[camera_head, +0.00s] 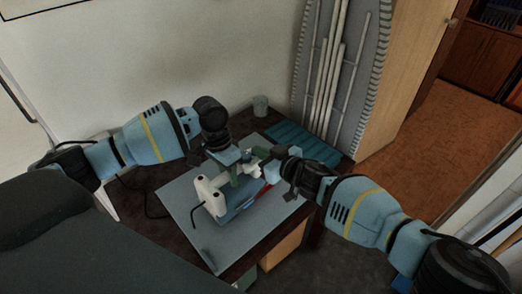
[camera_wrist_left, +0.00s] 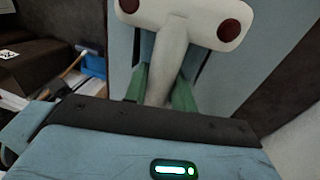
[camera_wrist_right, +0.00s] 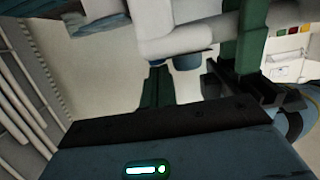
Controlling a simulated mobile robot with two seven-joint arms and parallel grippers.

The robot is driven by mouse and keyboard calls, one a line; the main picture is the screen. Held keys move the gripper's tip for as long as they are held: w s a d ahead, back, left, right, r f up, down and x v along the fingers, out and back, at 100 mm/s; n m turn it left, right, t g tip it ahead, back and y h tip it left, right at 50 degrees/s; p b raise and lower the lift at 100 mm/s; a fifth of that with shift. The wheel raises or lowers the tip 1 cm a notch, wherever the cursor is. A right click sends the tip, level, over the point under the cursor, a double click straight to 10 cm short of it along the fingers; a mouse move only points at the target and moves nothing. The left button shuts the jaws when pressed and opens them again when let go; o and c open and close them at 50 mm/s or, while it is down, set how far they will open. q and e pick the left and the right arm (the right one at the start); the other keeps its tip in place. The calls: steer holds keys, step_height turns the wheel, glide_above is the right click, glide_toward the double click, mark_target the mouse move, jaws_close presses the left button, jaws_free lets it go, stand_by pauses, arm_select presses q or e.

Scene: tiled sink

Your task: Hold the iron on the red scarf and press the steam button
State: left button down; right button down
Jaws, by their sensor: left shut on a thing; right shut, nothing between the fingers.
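The white and blue iron (camera_head: 212,193) sits on the grey mat (camera_head: 183,212) on the dark table. My left gripper (camera_head: 234,176) is shut on the iron's white handle, with green fingers on both sides of it in the left wrist view (camera_wrist_left: 160,84). The iron's white end with two dark red knobs (camera_wrist_left: 185,20) shows there too. My right gripper (camera_head: 262,160) is shut and empty beside the handle; its fingers (camera_wrist_right: 157,86) point towards a small blue-grey part (camera_wrist_right: 194,60) under the white handle. Only a red strip of the scarf (camera_head: 262,191) shows beside the iron.
A cup (camera_head: 260,105) stands at the table's back edge. A teal ribbed mat (camera_head: 305,141) lies at the back right. The front-left part of the grey mat is clear.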

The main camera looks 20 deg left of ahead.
steer(key=shift+f, duration=0.8)
steer(key=shift+d+f, duration=0.1)
step_height(320, 180, up, 5)
steer(key=v, duration=0.9)
steer(key=shift+s+d, duration=0.25)
steer(key=shift+d, duration=0.05)
stand_by(0.3)
